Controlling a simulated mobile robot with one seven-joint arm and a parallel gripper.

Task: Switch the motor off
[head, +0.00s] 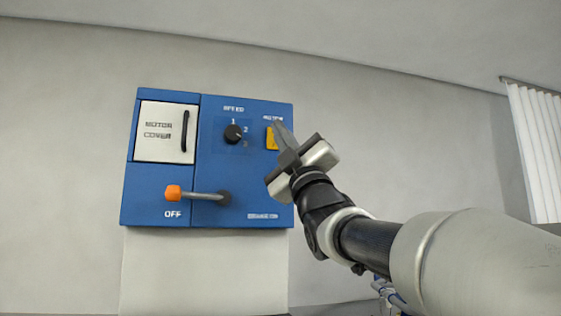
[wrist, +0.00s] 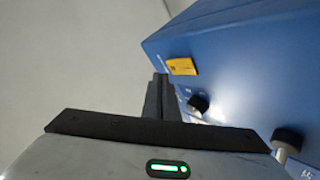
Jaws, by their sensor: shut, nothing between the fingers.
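A blue control box (head: 258,189) is in front of me in the head view. At its upper right a yellow motor switch (head: 271,139) sits under a "MOTOR" label, partly hidden by my gripper. The switch also shows in the wrist view (wrist: 182,66). My gripper (head: 279,128) is shut and empty, its fingertips in front of or beside the switch; I cannot tell whether they touch it. In the wrist view the fingers (wrist: 158,92) point toward the box, just below the yellow switch in the picture.
A black speed knob (head: 233,134) with numbers is left of the switch. An orange-tipped lever (head: 173,192) points left above "OFF". A white motor cover (head: 165,133) with a black handle is at upper left. White blinds (head: 538,150) hang far right.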

